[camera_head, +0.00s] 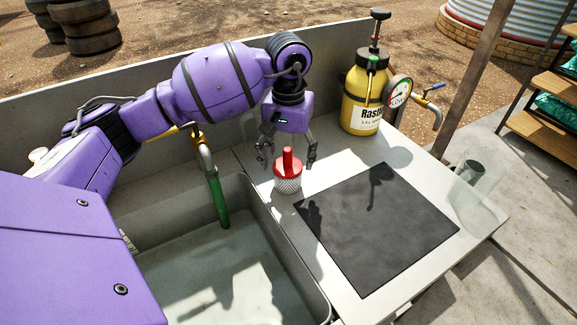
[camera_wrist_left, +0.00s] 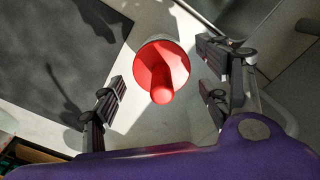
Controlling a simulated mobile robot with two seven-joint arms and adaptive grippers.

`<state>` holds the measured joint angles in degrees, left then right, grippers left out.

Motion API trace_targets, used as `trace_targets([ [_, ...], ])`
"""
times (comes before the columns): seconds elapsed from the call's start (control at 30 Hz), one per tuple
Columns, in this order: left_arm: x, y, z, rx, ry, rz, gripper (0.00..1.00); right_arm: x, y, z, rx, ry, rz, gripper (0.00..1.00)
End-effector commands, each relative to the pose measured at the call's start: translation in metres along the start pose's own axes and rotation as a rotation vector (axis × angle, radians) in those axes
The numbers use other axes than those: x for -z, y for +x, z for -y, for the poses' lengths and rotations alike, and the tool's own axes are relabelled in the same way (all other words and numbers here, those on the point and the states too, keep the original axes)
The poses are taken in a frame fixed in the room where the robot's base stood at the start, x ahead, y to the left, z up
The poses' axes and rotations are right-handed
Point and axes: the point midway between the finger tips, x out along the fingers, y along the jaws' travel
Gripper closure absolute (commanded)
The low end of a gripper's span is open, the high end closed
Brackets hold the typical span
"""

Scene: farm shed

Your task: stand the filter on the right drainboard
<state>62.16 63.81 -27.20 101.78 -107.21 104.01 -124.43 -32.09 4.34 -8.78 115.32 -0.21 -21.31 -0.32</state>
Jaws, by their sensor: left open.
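The filter (camera_head: 288,184) has a red cap with a red post and a pale mesh body. It stands upright on the right drainboard (camera_head: 335,155), close to the sink's edge and left of the dark mat. My left gripper (camera_head: 287,163) is open above and around the filter's top, with a finger on either side. In the left wrist view the red cap of the filter (camera_wrist_left: 161,70) lies between the open fingers, with gaps on both sides. My right gripper is not in view.
A dark square mat (camera_head: 380,225) lies on the drainboard. A yellow sprayer (camera_head: 363,105) with a gauge stands at the back right. The sink basin (camera_head: 215,265) with a green-hosed tap (camera_head: 219,200) is at left. A back wall runs behind. A clear cup (camera_head: 466,172) is by the right edge.

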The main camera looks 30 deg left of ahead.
Motion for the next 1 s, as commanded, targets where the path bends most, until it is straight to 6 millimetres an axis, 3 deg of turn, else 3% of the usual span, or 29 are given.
trace_targets([
  [0.2,0.001,-0.049,0.000,0.000,0.000,-0.005,0.31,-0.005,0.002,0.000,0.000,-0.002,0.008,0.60],
  [0.4,0.001,-0.076,-0.001,-0.002,0.000,-0.002,0.31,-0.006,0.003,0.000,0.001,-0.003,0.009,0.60],
  [1.0,0.000,-0.083,0.000,-0.001,0.000,0.000,0.31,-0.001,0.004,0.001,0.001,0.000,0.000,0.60],
])
